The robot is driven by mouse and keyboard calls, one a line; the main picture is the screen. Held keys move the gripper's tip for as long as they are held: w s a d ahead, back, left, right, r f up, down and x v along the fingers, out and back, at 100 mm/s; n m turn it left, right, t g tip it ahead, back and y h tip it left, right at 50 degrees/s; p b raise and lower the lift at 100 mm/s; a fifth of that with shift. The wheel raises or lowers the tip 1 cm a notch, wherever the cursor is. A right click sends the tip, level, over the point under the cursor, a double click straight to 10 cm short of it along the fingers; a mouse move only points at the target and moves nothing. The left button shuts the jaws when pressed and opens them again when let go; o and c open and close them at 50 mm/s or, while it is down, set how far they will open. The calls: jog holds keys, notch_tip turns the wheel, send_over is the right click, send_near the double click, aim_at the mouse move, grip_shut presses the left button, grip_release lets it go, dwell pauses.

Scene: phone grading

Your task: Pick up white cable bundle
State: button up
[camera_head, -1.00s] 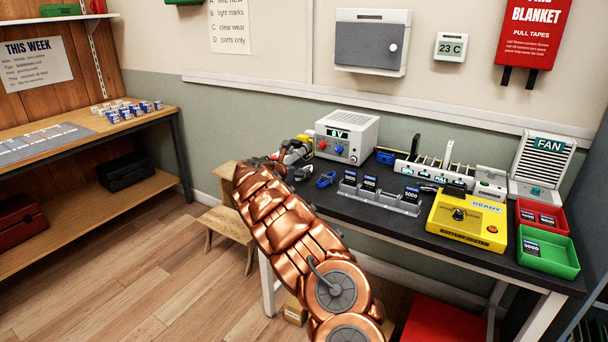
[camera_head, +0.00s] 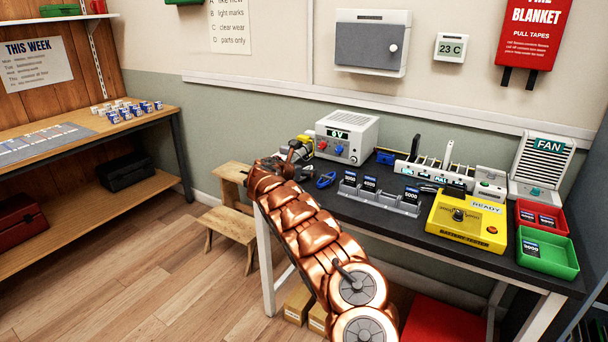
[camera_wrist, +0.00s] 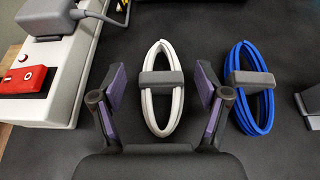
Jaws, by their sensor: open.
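In the wrist view the white cable bundle (camera_wrist: 152,108) is a long oval coil with a grey band around its middle, lying flat on the dark bench top. My gripper (camera_wrist: 161,78) is open, with one finger on each side of the coil. The fingers look apart from it, and nothing is held. In the head view my gripper (camera_head: 292,170) is at the left end of the bench, partly hidden by my copper arm. I cannot make out the white bundle there.
A blue cable bundle (camera_wrist: 252,88) lies close to the right finger. A white unit (camera_wrist: 62,75) with a red part and a grey plug stands at the left. In the head view, a power supply (camera_head: 347,134), a battery rack (camera_head: 380,198) and a yellow tester (camera_head: 467,222) occupy the bench (camera_head: 365,224).

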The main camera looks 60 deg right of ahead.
jog(key=shift+d+f, duration=0.3)
jog(key=shift+d, duration=0.35)
jog(key=c, duration=1.2)
